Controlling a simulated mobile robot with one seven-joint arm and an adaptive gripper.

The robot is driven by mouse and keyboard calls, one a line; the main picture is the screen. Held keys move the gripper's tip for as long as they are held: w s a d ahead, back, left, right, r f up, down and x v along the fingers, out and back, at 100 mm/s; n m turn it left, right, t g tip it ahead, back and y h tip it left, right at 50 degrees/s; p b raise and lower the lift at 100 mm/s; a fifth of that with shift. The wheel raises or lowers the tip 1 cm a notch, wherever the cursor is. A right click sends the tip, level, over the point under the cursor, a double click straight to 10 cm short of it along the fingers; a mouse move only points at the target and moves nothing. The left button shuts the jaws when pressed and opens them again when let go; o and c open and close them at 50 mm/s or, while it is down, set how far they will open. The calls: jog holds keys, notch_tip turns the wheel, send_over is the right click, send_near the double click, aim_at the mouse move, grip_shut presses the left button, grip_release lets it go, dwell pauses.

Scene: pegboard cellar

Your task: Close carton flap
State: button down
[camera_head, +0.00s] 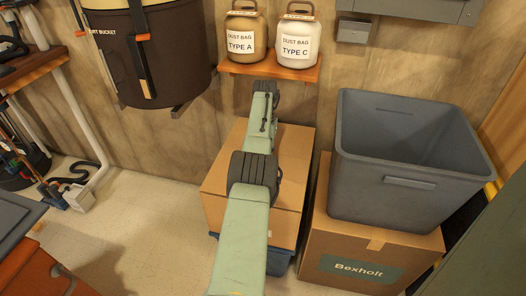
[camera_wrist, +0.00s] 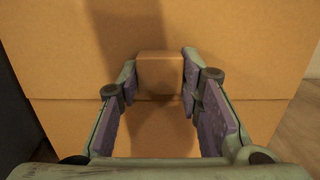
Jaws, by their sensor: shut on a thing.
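A brown cardboard carton (camera_head: 285,214) stands against the wall in the head view, partly hidden behind my arm. In the wrist view its plain cardboard (camera_wrist: 240,45) fills most of the picture, with a dark seam running across it. My gripper (camera_wrist: 159,72) has its fingertips on either side of a small brown cardboard tab (camera_wrist: 160,75) that stands out from this surface, just above the seam. The fingers are shut on the tab. My gripper cannot be made out in the head view, and I cannot tell how far the flap is open.
A grey open bin (camera_head: 400,185) stands on a Bexholt box (camera_head: 335,245) close to the right. A shelf (camera_head: 285,75) with two dust-bag canisters (camera_head: 297,42) is on the wall behind. A brown bucket (camera_head: 110,60) hangs at left. The floor (camera_head: 130,215) left of the carton is clear.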

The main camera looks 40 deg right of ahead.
jog(key=shift+s+a+f, duration=0.15)
jog(key=shift+s+f, duration=0.1)
jog(key=shift+f, duration=0.1)
jog(key=c, duration=1.6)
grip_release()
jog(key=o, duration=0.5)
jog(key=shift+w, duration=0.1)
jog(key=shift+r, duration=0.1)
jog(key=shift+w+r, duration=0.1)
jog(key=shift+r, duration=0.35)
jog(key=r, duration=0.6)
jog(key=shift+w+d+r, duration=0.2)
jog(key=shift+d+r, duration=0.1)
jog(key=shift+d, duration=0.05)
